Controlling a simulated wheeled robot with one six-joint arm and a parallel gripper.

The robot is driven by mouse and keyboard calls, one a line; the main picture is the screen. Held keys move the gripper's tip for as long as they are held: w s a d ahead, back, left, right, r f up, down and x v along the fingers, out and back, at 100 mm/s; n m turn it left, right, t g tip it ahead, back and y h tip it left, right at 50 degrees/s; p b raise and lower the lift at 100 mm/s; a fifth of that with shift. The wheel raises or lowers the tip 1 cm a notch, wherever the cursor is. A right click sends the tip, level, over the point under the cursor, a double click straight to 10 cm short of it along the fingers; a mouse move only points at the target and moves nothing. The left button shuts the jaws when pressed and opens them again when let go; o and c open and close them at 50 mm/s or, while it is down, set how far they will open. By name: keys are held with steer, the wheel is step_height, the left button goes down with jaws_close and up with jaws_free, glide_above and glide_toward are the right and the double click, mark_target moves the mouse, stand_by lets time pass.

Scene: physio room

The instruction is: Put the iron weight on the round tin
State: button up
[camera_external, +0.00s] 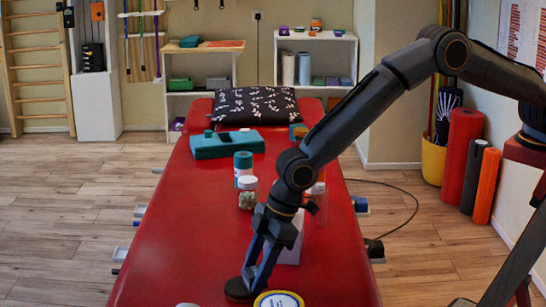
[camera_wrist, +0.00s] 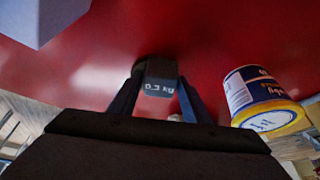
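The iron weight (camera_wrist: 159,86) is dark, with a "0.3 kg" label and a wider round black base (camera_external: 238,291). It is at the near end of the red couch. My gripper (camera_external: 256,272) points down with its two blue fingers on either side of the weight. In the wrist view the fingertips (camera_wrist: 159,78) are at the weight's sides, but I cannot tell if they press on it. The round tin (camera_external: 279,299), with a yellow rim and a blue-and-white label, stands right beside the weight, cut by the lower edge. It also shows at the right of the wrist view (camera_wrist: 248,90).
A pale box (camera_external: 291,250) stands just behind my gripper. A teal-lidded bottle (camera_external: 243,165) and a jar (camera_external: 248,194) stand farther up the couch (camera_external: 185,240). A teal block (camera_external: 227,144) and a patterned pillow (camera_external: 255,105) lie at the far end. The couch's left side is clear.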

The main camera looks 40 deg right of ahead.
steer(key=shift+o, duration=0.8)
steer(key=shift+d+r, duration=0.1)
steer(key=shift+r, duration=0.4)
steer(key=b+v, duration=0.1)
steer(key=v, duration=1)
steer(key=shift+s+d+b, duration=0.15)
steer(key=shift+d+b, duration=0.05)
steer(key=shift+b, duration=0.15)
steer(key=shift+r, duration=0.15)
